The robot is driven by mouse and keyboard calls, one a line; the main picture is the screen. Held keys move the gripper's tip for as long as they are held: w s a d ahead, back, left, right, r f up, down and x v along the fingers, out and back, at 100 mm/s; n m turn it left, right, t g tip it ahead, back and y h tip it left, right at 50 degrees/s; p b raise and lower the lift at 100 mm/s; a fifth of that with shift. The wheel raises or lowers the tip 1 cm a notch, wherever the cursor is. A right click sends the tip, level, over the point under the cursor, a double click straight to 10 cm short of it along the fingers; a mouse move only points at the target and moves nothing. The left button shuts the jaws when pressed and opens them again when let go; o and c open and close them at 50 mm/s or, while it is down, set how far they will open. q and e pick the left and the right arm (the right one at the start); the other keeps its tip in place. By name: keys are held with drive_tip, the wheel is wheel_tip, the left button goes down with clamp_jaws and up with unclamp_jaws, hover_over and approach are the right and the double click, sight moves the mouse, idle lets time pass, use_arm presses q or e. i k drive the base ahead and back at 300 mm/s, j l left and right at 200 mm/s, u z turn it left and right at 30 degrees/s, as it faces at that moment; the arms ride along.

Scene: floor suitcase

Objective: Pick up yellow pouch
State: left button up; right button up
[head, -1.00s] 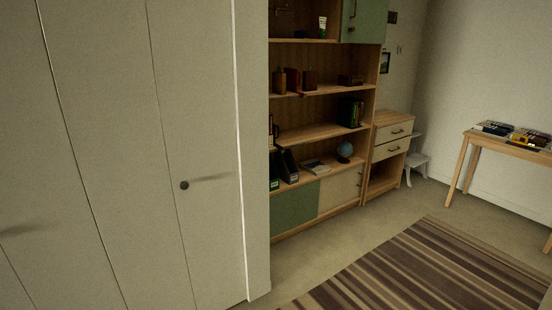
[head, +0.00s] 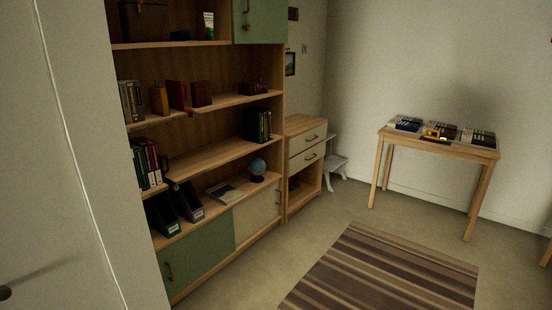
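Neither of my grippers shows in the head view.
A tall wooden shelf unit (head: 215,155) with books and a globe (head: 257,167) stands left of centre. A drawer cabinet (head: 304,160) and a white step stool (head: 333,163) are beside it. A white door (head: 60,200) fills the left. The striped rug (head: 385,270) lies on open floor.

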sight(158, 95)
drive_tip(key=i+u, duration=0.3)
drive_tip(key=i, duration=0.15)
drive_tip(key=i+l+u, duration=0.3)
drive_tip(key=i, duration=0.15)
drive_tip(key=i+l+u, duration=0.3)
drive_tip(key=i, duration=0.15)
drive_tip(key=i+j, duration=0.05)
drive_tip(key=j, duration=0.05)
